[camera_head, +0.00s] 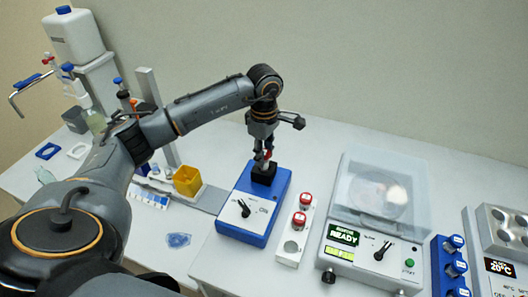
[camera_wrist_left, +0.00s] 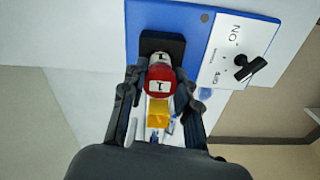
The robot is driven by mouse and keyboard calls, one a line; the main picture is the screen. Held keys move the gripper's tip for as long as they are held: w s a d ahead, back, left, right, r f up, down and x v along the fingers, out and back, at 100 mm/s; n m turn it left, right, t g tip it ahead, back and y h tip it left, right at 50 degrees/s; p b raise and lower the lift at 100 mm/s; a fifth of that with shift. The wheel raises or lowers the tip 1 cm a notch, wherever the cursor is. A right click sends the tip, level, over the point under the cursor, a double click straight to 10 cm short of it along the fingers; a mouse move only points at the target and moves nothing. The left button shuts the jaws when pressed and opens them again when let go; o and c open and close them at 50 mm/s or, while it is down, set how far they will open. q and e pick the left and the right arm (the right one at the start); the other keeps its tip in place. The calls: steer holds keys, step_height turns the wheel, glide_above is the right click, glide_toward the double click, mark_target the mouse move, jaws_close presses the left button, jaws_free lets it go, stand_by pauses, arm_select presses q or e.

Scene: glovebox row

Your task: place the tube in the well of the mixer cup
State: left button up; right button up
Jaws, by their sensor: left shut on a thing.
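The red-capped tube (camera_wrist_left: 159,78), marked 1 on its cap, is between the fingers of my left gripper (camera_wrist_left: 160,92). In the head view my left gripper (camera_head: 262,151) points down directly over the mixer cup, with a bit of red between its fingers. The mixer cup (camera_head: 264,173) is black and stands on the back of the blue mixer (camera_head: 243,228); it also shows in the wrist view (camera_wrist_left: 172,42), just beyond the cap. The tube's lower part is hidden, so I cannot tell whether its tip is inside the well. My right gripper is out of view.
A white rack (camera_head: 291,246) with two red-capped tubes stands right of the mixer. Beyond it is a lidded centrifuge (camera_head: 379,195) reading READY, then a blue rack (camera_head: 447,267) of blue-capped tubes. A yellow box (camera_head: 187,180) is on the left.

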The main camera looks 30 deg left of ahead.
arm_select(q)
steer(key=shift+f, duration=0.65)
steer(key=shift+a, duration=0.1)
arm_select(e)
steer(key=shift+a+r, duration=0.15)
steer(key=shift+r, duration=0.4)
arm_select(q)
steer(key=shift+f, duration=0.1)
steer(key=shift+f, duration=0.15)
steer(key=o, duration=1)
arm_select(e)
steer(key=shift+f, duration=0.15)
